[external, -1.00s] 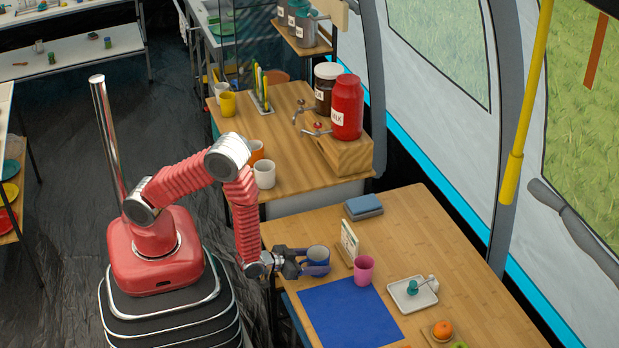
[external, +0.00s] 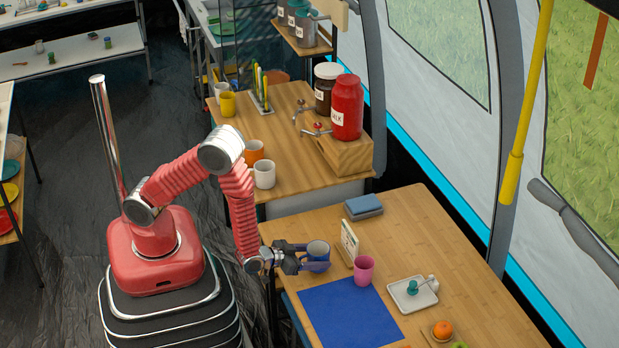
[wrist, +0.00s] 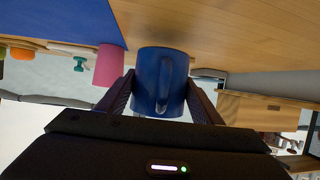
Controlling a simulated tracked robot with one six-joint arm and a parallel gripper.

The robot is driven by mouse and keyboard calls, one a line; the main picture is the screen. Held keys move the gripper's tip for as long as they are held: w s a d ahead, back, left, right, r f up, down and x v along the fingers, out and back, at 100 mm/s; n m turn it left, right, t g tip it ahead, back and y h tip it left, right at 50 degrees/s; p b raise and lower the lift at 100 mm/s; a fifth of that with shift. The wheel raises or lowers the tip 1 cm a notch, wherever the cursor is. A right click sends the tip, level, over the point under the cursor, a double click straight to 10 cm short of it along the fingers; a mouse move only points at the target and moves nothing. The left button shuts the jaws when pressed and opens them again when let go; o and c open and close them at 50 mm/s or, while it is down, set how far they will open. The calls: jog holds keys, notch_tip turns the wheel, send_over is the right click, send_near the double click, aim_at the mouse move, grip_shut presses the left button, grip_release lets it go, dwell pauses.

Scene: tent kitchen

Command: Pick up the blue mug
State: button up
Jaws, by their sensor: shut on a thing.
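The blue mug (external: 318,251) is at the left side of the wooden table, behind the blue mat. My gripper (external: 304,259) reaches in from the left and is shut on the mug. In the wrist view the mug (wrist: 161,80) sits between my two fingers, one on each side, with its handle facing the camera. The mug looks upright in the external view. I cannot tell for sure whether its base is clear of the table.
A pink cup (external: 364,270) stands close to the right of the mug. A small card stand (external: 349,243) is just behind. The blue mat (external: 350,313) lies in front. A white tray (external: 413,295) is further right. Folded blue cloths (external: 363,206) lie at the back.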

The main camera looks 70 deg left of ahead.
notch_tip(320, 180, up, 8)
dwell(0.5)
jog(key=shift+f, duration=0.1)
